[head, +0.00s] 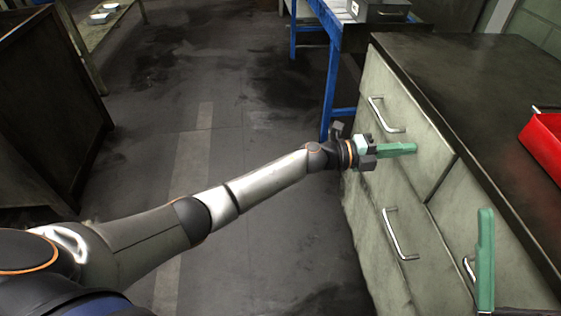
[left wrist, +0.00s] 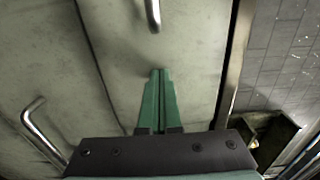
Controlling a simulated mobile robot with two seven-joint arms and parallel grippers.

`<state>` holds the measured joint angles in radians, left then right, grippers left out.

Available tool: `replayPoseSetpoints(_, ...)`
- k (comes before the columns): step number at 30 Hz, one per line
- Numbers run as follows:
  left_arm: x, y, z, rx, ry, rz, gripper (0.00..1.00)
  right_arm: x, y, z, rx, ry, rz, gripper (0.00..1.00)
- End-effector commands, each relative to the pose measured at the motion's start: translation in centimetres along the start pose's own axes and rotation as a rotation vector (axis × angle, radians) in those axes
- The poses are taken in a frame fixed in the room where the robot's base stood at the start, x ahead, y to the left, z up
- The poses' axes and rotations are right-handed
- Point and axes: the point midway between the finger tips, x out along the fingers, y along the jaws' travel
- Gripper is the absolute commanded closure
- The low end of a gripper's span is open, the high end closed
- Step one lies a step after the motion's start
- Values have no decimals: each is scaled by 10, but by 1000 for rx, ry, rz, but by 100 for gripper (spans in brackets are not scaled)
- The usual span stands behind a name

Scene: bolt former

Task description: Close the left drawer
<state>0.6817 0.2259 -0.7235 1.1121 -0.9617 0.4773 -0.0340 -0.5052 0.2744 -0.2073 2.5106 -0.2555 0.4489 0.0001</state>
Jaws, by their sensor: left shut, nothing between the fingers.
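The left drawer (head: 408,92) is the upper left front of a pale, worn cabinet, with a metal bar handle (head: 385,116). It looks almost level with the cabinet face; I cannot tell whether a small gap remains. My left gripper (head: 414,148) has its green fingers shut and empty, tips against or very near the front, below and right of that handle. In the left wrist view the shut fingers (left wrist: 158,72) point at a pale panel (left wrist: 190,60). A single green finger of my right gripper (head: 485,262) shows at lower right; its other finger is not visible.
A lower drawer handle (head: 398,234) is beneath. The dark countertop (head: 460,85) bears a red bin (head: 546,135) at the right edge. A blue-framed table (head: 333,80) stands behind the cabinet. Open dark floor (head: 250,130) lies to the left.

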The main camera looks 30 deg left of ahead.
Motion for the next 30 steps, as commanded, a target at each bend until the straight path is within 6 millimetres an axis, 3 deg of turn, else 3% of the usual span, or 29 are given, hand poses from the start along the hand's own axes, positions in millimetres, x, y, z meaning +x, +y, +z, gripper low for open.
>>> replayPoseSetpoints(20,13,-3,0,1,-2,-5,100,-2,-2,3,8,-5,0,11)
replayPoseSetpoints(30,-2,-3,8,2,-1,-3,100,1,0,0,3,-4,-2,11)
